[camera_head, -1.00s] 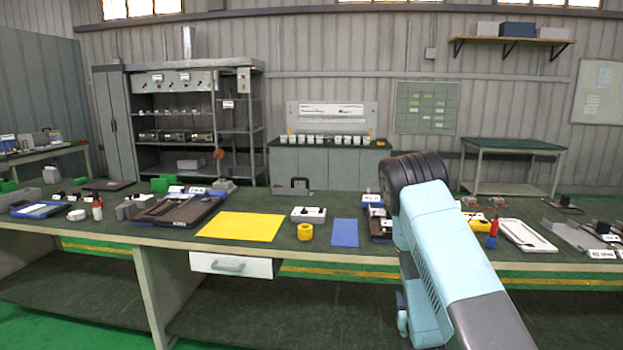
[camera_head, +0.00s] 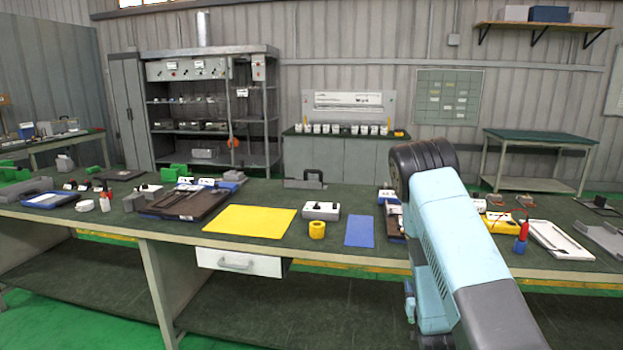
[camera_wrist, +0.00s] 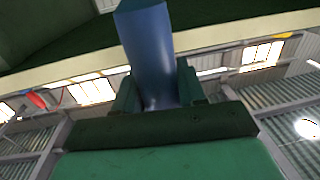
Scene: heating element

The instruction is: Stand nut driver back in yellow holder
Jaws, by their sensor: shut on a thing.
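In the wrist view my gripper (camera_wrist: 157,92) is shut on a blue handle (camera_wrist: 147,40), which I take to be the nut driver; its far end runs out of the top of the picture. The grip lies below the level of a pale table edge. In the head view my own arm hides the gripper and the tool. A short, round yellow holder (camera_head: 317,230) stands near the front edge of the bench, left of my arm. I cannot see inside it clearly.
On the bench (camera_head: 340,258), a yellow mat (camera_head: 250,221) lies left of the holder and a blue mat (camera_head: 359,231) right of it. A white-topped box (camera_head: 321,211) stands just behind it. A red and blue tool (camera_head: 522,238) and white tray (camera_head: 556,240) are right of my arm.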

